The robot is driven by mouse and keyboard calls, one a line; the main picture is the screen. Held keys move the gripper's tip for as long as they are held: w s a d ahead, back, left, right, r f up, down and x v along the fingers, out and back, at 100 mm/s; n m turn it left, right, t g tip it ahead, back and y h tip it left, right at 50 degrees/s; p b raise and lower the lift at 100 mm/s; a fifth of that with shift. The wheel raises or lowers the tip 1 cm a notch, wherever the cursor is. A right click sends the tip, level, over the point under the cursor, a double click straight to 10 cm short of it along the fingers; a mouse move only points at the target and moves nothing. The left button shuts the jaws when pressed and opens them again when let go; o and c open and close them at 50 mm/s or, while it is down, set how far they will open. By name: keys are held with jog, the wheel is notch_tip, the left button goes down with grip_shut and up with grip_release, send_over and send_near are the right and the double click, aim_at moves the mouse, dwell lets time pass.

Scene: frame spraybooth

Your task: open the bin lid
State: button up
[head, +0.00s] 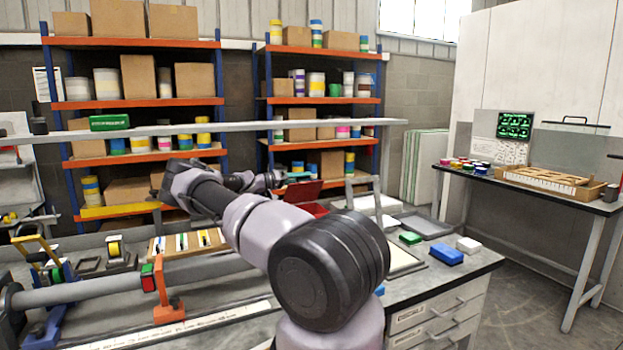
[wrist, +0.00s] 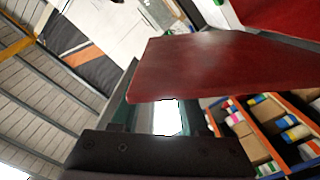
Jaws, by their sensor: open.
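The red bin (head: 316,209) stands on the workbench beyond my arm, partly hidden by the arm. Its dark red lid (head: 302,190) appears tilted up from the body. In the wrist view the lid is a broad red panel (wrist: 225,68) across the fingers, with another red part of the bin (wrist: 285,14) at the upper right. My gripper (head: 277,179) is just left of the lid in the head view. In the wrist view my gripper (wrist: 163,112) is open, with the panel across its finger ends. Contact between fingers and lid cannot be told.
A long grey rail (head: 225,128) runs above the bench. Blue (head: 446,256) and green (head: 410,238) blocks lie on the bench at right. An orange clamp stand (head: 167,295) is at front left. Shelves (head: 140,103) stand behind. Open floor lies at right.

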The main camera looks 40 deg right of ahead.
aim_at(311, 190)
jog(key=shift+x, duration=1.9)
grip_shut()
jog(key=shift+a, duration=0.1)
